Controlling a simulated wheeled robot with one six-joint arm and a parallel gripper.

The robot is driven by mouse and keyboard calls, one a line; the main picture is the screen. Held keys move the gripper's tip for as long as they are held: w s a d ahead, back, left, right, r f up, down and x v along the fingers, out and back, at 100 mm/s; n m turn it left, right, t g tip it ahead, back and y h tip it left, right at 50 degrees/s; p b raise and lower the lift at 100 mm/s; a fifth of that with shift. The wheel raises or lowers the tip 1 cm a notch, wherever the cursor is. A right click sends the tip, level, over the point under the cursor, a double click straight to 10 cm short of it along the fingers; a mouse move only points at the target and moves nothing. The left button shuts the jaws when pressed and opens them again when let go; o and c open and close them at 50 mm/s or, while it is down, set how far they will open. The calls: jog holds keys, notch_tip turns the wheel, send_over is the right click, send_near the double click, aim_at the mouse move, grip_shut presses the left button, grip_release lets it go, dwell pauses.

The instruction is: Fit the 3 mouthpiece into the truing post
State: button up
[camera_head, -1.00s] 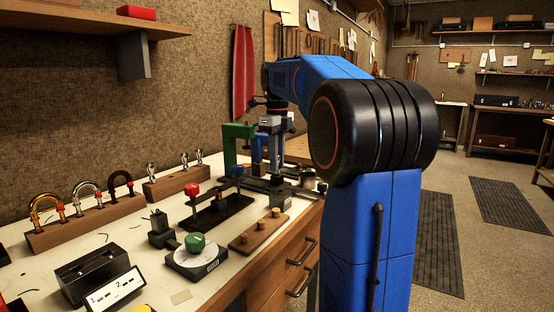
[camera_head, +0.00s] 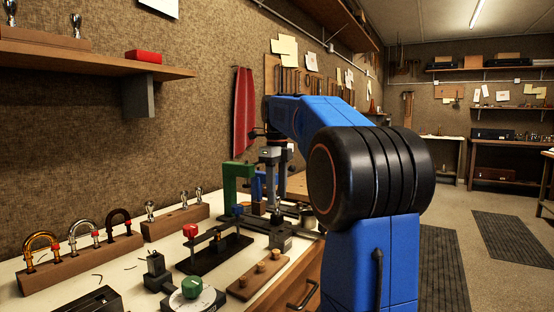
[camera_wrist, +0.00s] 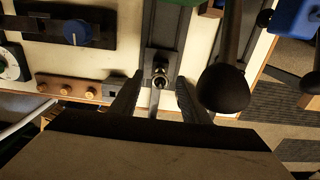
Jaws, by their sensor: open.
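A small shiny metal piece (camera_wrist: 160,72) stands in a dark square block (camera_wrist: 152,55) in the wrist view. It may be the mouthpiece in the truing post, but no number can be read. My gripper (camera_wrist: 160,80) is open, with one dark finger on each side of this piece and visible gaps between. In the head view my gripper (camera_head: 274,205) points down over the bench fixtures, and the block (camera_head: 279,238) is below it.
A green post (camera_head: 230,185) stands close left of my gripper. A dark ball knob (camera_wrist: 222,88) is close right of the fingers in the wrist view. A wooden strip with pegs (camera_head: 257,279) and a green-knobbed dial (camera_head: 192,287) lie in front. A shelf (camera_head: 90,62) overhangs the left.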

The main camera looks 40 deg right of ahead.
notch_tip(320, 180, up, 14)
jog(key=shift+r, duration=0.2)
dwell(0.8)
